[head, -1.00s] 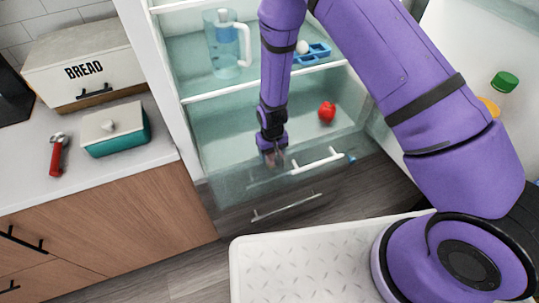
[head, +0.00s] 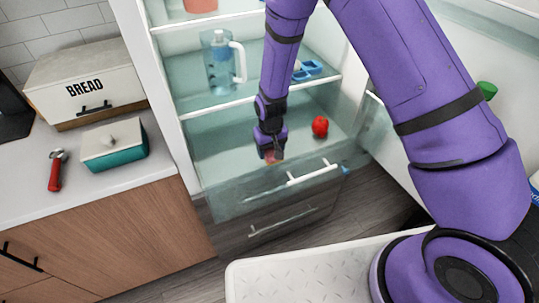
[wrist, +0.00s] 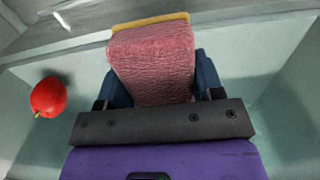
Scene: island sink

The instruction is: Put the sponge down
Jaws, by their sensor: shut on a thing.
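The sponge (wrist: 152,62) is pink with a yellow edge. In the wrist view it sits between the two fingers of my gripper (wrist: 152,85), which is shut on it. Only a small pink part of the sponge (head: 272,158) shows there below the fingers. I cannot tell whether the sponge touches the drawer floor.
A shelf with a blue pitcher (head: 219,62) and a blue tray (head: 308,71) is above. The drawer's front and white handle (head: 314,173) are close by.

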